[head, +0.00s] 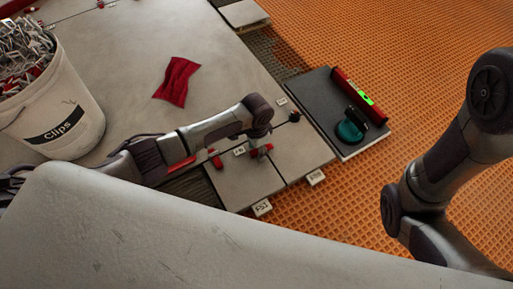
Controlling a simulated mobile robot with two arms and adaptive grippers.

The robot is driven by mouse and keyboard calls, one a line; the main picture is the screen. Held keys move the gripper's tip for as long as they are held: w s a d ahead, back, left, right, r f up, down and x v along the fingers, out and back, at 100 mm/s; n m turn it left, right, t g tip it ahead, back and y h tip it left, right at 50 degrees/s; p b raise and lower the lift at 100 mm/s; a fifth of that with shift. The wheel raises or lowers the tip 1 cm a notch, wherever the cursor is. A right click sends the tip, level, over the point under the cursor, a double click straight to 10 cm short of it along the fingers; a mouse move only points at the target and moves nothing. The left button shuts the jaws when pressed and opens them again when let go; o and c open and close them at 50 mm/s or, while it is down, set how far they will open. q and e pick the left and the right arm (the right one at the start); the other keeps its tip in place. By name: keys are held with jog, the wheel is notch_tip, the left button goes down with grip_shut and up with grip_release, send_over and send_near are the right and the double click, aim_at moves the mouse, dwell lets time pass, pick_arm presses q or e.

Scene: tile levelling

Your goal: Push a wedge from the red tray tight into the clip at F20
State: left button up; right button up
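My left gripper (258,145) points down over a pale tile near the middle of the head view, right beside a small red piece (266,148) at a tile joint. Its fingers are small and dark, so I cannot tell whether they are open or shut on the piece. Another red piece (215,158) sits at a joint to the left. A small white label (240,151) lies between them; I cannot read it surely as F20. A red strip (181,165), perhaps part of the red tray, shows beside my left forearm, which hides the rest. My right gripper is out of view.
A white bucket (70,120) of clips stands at left. A red cloth (177,81) lies on the tiles. A dark tile (325,100) carries a red level (360,95) and a teal round tool (351,127). Orange matting (390,40) is open at right.

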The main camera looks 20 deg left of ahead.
pick_arm(q)
notch_tip(320, 180, up, 12)
dwell(0.6)
